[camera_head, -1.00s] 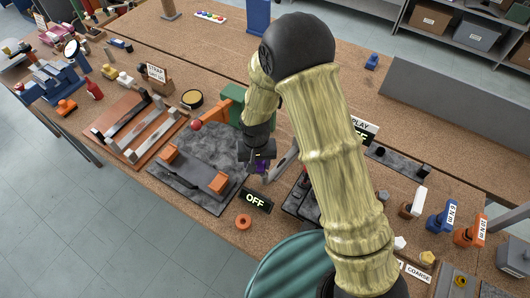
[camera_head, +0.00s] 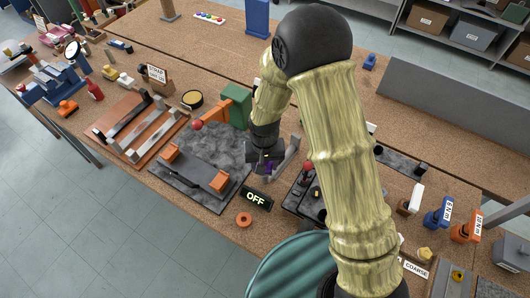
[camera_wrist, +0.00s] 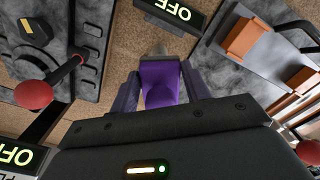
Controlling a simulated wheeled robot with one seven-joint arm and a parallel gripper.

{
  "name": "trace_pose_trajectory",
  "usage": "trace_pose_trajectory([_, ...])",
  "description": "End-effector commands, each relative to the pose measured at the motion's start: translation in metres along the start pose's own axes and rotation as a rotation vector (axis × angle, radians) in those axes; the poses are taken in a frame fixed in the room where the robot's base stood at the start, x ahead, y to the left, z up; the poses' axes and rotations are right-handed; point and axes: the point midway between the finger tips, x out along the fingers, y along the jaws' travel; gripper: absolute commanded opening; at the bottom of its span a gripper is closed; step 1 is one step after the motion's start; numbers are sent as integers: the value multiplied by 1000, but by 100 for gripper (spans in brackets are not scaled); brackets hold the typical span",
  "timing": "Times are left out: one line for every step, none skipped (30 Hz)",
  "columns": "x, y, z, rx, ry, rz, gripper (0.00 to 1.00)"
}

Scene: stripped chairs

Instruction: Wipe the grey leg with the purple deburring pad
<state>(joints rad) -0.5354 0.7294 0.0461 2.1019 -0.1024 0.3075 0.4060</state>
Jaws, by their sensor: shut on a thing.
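My gripper (camera_head: 266,168) is low over the bench, between the dark grey slab and the switch panel. It is shut on the purple deburring pad (camera_wrist: 163,82), which sits between its fingers in the wrist view; only a small purple patch of the pad (camera_head: 269,168) shows in the head view. A small greyish end (camera_wrist: 157,47) shows beyond the pad in the wrist view. I cannot tell whether the pad touches the bar.
A black OFF sign (camera_head: 257,199) and an orange ring (camera_head: 244,219) are in front of my gripper. The dark slab with orange blocks (camera_head: 220,182) is to the left. A panel with a red knob (camera_head: 308,167) is to the right. A green and orange fixture (camera_head: 235,105) stands behind.

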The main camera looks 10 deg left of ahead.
Motion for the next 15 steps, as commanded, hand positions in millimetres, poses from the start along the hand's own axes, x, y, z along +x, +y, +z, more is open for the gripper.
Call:
trace_pose_trajectory([-7,1,1,1,-4,1,26])
trace_pose_trajectory([-9,2,1,2,-4,1,26])
trace_pose_trajectory([-13,3,0,5,-4,1,26])
trace_pose_trajectory([-16,4,0,7,-4,1,26])
trace_pose_trajectory([-18,5,0,8,-4,2,26])
trace_pose_trajectory([-22,6,0,11,-5,2,26])
trace_pose_trajectory([-25,6,0,12,-5,2,26])
trace_pose_trajectory([-28,7,0,14,-5,2,26])
trace_pose_trajectory([-31,7,-1,15,-5,2,26])
trace_pose_trajectory([-34,7,-1,16,-4,2,26])
trace_pose_trajectory([-37,8,-1,16,-4,1,26])
trace_pose_trajectory([-40,8,-1,17,-4,1,26])
trace_pose_trajectory([-43,8,-1,17,-4,1,26])
trace_pose_trajectory([-46,8,-1,17,-4,1,26])
trace_pose_trajectory([-49,8,-1,18,-4,1,26])
